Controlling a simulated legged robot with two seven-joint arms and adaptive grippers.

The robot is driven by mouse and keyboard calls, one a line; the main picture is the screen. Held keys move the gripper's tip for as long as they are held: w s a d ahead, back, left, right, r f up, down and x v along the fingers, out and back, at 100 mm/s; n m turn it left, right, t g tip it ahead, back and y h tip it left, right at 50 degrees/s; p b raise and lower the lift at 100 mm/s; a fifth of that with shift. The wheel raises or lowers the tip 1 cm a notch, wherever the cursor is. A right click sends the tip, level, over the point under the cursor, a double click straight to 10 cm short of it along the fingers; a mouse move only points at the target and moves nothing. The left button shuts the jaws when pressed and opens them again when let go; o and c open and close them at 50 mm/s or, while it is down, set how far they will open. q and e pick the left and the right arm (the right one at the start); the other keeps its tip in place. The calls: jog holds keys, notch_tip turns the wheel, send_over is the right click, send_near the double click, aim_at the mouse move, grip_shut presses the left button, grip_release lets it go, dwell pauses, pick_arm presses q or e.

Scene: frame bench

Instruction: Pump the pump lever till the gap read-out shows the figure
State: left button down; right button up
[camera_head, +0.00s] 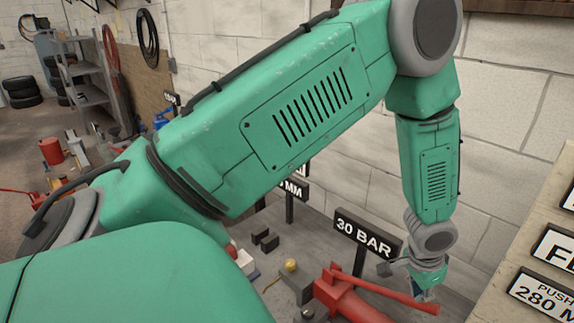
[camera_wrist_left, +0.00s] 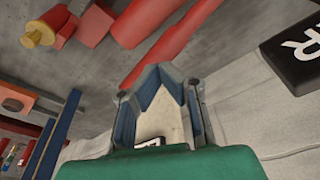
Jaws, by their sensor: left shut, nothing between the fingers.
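The red pump lever (camera_head: 385,292) slants down to the right from the red pump body (camera_head: 350,303) in the head view. My left gripper (camera_head: 426,294) is shut and empty, pointing down close behind the lever's free end. I cannot tell whether they touch. In the left wrist view the lever (camera_wrist_left: 172,45) passes just beyond the fingertips (camera_wrist_left: 160,80), outside them. A sign reading "30 BAR" (camera_head: 365,236) stands behind the pump. A sign ending in "MM" (camera_head: 292,190) is partly hidden by my left arm, its figure covered. My right gripper is not in view.
Dark blocks (camera_head: 265,240) and a part with a yellow knob (camera_head: 291,265) lie on the bench left of the pump. A board with push plates (camera_head: 545,290) stands at the right edge. A white block wall (camera_head: 500,130) is behind. Shelving (camera_head: 88,85) stands far left.

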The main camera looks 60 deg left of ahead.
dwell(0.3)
pick_arm(q)
notch_tip(320, 180, down, 10)
jog(key=b, duration=0.6)
jog(key=shift+r, duration=0.2)
notch_tip(320, 180, up, 10)
jog(key=p, duration=0.8)
jog(key=shift+f, duration=0.3)
